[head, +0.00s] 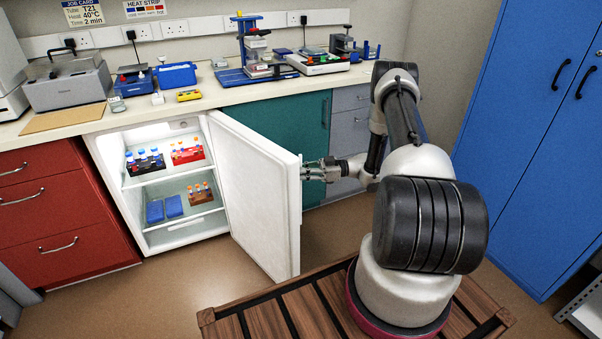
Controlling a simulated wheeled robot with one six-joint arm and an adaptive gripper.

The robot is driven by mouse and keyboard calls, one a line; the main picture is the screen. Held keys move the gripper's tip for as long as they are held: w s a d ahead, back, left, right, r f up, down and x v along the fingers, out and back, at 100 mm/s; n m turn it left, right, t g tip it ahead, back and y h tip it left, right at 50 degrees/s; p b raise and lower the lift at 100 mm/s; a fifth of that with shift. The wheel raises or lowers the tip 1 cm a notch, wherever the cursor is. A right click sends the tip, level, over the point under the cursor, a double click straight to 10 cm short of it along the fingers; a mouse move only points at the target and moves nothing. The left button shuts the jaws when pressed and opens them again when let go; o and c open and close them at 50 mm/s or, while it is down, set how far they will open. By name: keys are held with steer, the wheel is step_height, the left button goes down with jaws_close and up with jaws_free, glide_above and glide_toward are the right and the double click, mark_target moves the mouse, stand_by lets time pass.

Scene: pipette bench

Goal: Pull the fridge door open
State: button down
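The white fridge (110,176) under the bench stands open. Its door (258,199) is swung well out into the room, with its inner face visible. My gripper (308,171) is at the door's free edge, on the outer side, in front of the teal cabinet. The fingertips are partly behind the door edge and small. I cannot tell whether they are closed on the door handle, which is mostly hidden behind the door.
A red drawer unit (60,213) stands left, a teal cabinet (287,124) and grey drawers (350,128) right of the fridge. A tall blue cupboard (535,140) is at right. Floor left of the door is clear.

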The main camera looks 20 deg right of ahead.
steer(key=c, duration=1.5)
jaws_free()
steer(key=v, duration=1.2)
